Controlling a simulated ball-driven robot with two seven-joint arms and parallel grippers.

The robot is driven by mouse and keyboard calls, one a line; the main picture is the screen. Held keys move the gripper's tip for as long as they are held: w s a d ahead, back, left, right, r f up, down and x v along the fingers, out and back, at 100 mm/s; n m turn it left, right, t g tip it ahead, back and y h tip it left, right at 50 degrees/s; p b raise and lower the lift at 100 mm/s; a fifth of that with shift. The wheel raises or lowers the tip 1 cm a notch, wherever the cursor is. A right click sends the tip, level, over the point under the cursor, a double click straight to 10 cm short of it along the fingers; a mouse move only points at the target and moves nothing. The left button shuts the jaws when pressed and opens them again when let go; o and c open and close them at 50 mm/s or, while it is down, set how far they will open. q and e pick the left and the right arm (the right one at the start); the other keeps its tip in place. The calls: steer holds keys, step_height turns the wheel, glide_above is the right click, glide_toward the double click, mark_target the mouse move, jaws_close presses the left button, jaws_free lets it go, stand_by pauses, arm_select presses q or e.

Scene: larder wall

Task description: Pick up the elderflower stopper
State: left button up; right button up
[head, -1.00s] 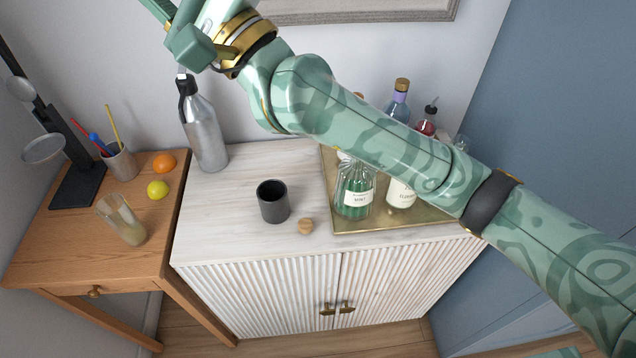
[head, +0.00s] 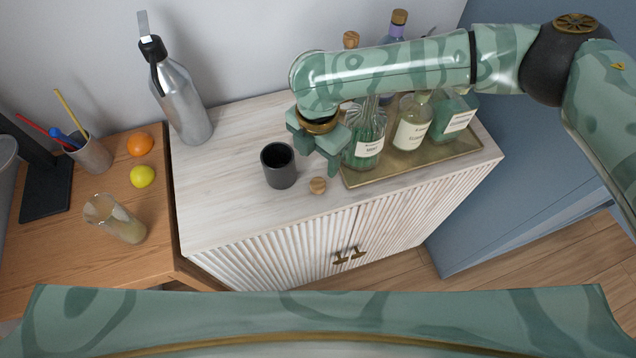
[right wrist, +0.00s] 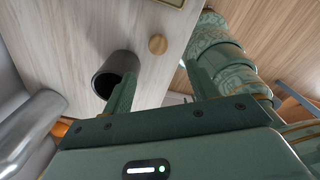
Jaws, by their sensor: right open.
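A round wooden stopper (head: 318,186) lies on the pale cabinet top, to the right of a dark cup, near the front edge. It also shows in the right wrist view (right wrist: 158,44), beyond the fingertips. I take it for the elderflower stopper; it bears no readable mark. A clear bottle (head: 412,122) with a pale label, perhaps the elderflower one, stands on the tray. My right gripper (head: 317,152) is open and empty, above the cabinet between the cup and the green bottle; it also shows in the wrist view (right wrist: 163,72). My left gripper is out of view.
The dark cup (head: 279,166) stands close beside the stopper. The brass tray (head: 400,170) holds several bottles, including a ribbed green one (head: 366,140). A steel bottle (head: 181,98) stands at the back left. The cabinet's front left is clear. A wooden desk (head: 75,230) adjoins it.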

glide_above(318, 183)
steer(key=f, duration=0.5)
steer(key=shift+s+b, duration=0.2)
steer(key=shift+b, duration=0.2)
steer(key=shift+w+f+b, duration=0.15)
steer(key=shift+f+b, duration=0.45)
steer(key=shift+f, duration=2.25)
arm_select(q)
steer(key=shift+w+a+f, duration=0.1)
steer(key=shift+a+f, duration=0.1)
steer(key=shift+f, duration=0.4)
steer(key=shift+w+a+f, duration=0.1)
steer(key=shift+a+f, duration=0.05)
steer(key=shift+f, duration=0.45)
arm_select(e)
steer(key=c, duration=1.1)
